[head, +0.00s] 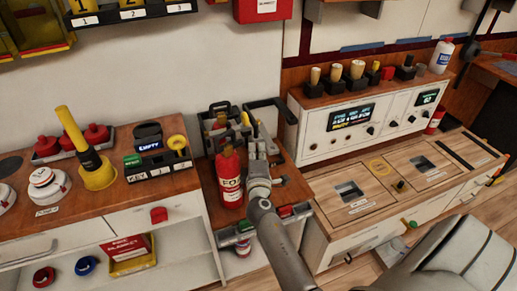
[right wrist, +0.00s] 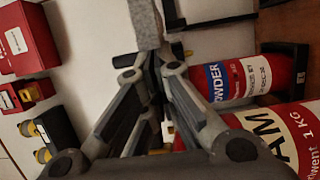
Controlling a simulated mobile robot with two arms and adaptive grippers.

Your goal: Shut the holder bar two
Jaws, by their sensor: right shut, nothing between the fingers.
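The extinguisher holder stands against the wall with a black looped bar (head: 221,106) at its left and a black bar (head: 272,103) swung out to the right. I cannot read which is bar two. A red foam extinguisher (head: 230,178) stands in front; its label also shows in the right wrist view (right wrist: 290,135). A powder extinguisher (right wrist: 228,68) lies beyond it in that view. A black bar (right wrist: 205,20) crosses the top there. My right gripper (head: 257,146) is shut and empty, just right of the foam extinguisher and below the right bar. My left gripper is not in view.
A wooden counter (head: 105,200) with a yellow-handled tool (head: 85,150) and red buttons stands left. A white control panel (head: 350,125) stands right, above a wooden bench (head: 330,205). A red box (head: 262,8) hangs on the wall above.

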